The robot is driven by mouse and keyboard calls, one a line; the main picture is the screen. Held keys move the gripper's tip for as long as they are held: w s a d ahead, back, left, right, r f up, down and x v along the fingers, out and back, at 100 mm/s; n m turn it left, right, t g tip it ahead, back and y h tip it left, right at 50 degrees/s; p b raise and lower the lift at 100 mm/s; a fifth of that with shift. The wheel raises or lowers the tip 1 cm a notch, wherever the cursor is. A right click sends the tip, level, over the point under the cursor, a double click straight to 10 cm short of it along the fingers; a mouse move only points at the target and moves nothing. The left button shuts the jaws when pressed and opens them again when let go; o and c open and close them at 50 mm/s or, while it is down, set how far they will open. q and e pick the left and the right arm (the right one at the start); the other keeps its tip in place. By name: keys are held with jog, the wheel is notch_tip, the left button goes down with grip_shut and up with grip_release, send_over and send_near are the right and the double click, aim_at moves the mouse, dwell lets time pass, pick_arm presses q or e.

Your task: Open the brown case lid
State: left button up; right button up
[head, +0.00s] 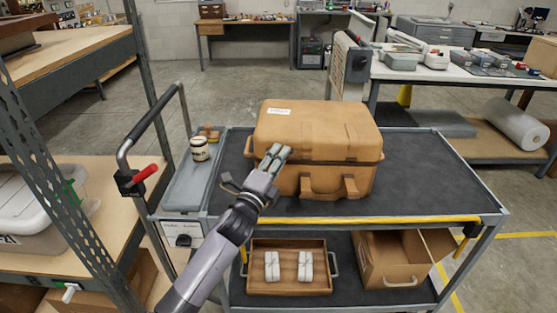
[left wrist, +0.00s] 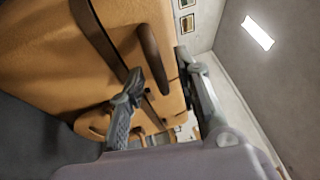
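The brown case (head: 345,178) stands upright on the top deck of a cart, with its lid (head: 325,125) closed. The lid has a white label, and a seam runs below it. My left gripper (head: 273,155) is at the front left of the case, by the lid's edge. In the left wrist view my left gripper (left wrist: 160,67) has its fingers apart. A dark brown handle or strap (left wrist: 152,57) on the case (left wrist: 50,60) shows between the fingertips; I cannot tell whether they touch it. My right gripper is not in view.
The cart's top deck (head: 425,170) is clear right of the case. Its lower shelf holds a tray (head: 290,245) with two white bundles and an open cardboard box (head: 400,258).

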pick_arm(q)
jog(key=shift+c, duration=0.3)
grip_shut()
dwell(0.6)
